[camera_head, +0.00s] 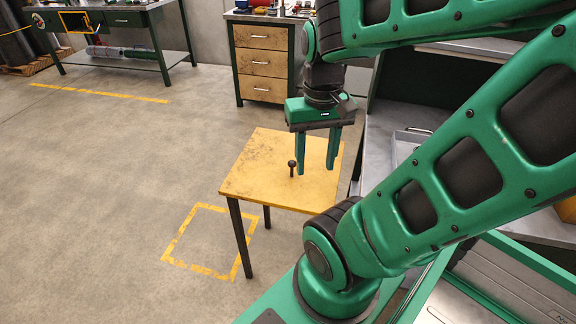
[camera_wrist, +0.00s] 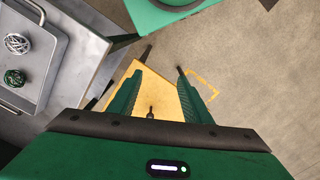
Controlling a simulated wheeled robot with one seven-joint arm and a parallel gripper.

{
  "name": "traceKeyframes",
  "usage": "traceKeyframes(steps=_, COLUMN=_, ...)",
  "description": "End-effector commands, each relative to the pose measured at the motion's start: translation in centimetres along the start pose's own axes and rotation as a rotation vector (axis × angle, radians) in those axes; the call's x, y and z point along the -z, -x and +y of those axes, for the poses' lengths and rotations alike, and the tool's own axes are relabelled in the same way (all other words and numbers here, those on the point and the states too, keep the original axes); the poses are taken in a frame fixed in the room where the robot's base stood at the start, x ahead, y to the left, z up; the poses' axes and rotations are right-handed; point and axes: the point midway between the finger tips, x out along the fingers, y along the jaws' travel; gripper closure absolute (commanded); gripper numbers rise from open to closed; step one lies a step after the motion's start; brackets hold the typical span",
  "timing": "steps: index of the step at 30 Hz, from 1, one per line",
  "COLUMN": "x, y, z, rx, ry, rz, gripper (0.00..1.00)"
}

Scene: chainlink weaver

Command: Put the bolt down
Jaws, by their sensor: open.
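The dark bolt (camera_head: 291,168) stands upright, head up, on the small yellow wooden table (camera_head: 255,185). My gripper (camera_head: 316,172) is open, with its fingers pointing down over the table. In the head view the bolt appears just left of the left finger, with no contact visible. In the wrist view the bolt (camera_wrist: 151,112) shows between the two spread fingers of my gripper (camera_wrist: 159,80), and the table top (camera_wrist: 153,80) lies behind it. The gap between the fingers is empty apart from the bolt seen beyond or between them; the exact depth is hard to tell.
A grey bench (camera_head: 380,135) with a metal tray (camera_wrist: 45,55) stands right of the table; the tray holds a silver wire ball (camera_wrist: 17,43) and a green one (camera_wrist: 14,77). A drawer cabinet (camera_head: 262,62) stands behind. The floor (camera_head: 110,190) at left is free.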

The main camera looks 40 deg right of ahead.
Motion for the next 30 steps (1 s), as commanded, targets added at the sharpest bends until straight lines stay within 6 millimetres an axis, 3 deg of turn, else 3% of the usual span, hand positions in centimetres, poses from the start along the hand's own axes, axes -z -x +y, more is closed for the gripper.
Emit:
traceKeyframes(steps=1, x=-0.6, y=0.4, z=0.5, rx=0.007, ry=-0.016, rz=0.013, gripper=0.55)
traceKeyframes(steps=5, x=0.7, y=0.3, z=0.1, rx=0.004, ry=-0.124, rz=0.012, gripper=0.55)
traceKeyframes(steps=11, x=6.0, y=-1.0, z=0.1, rx=0.025, ry=-0.482, rz=0.001, gripper=0.55)
traceKeyframes(steps=21, x=15.9, y=-6.1, z=1.9, rx=0.175, ry=-1.182, rz=-0.096, gripper=0.55)
traceKeyframes(steps=30, x=21.3, y=-9.7, z=3.9, rx=0.33, ry=-1.635, rz=-0.235, gripper=0.55)
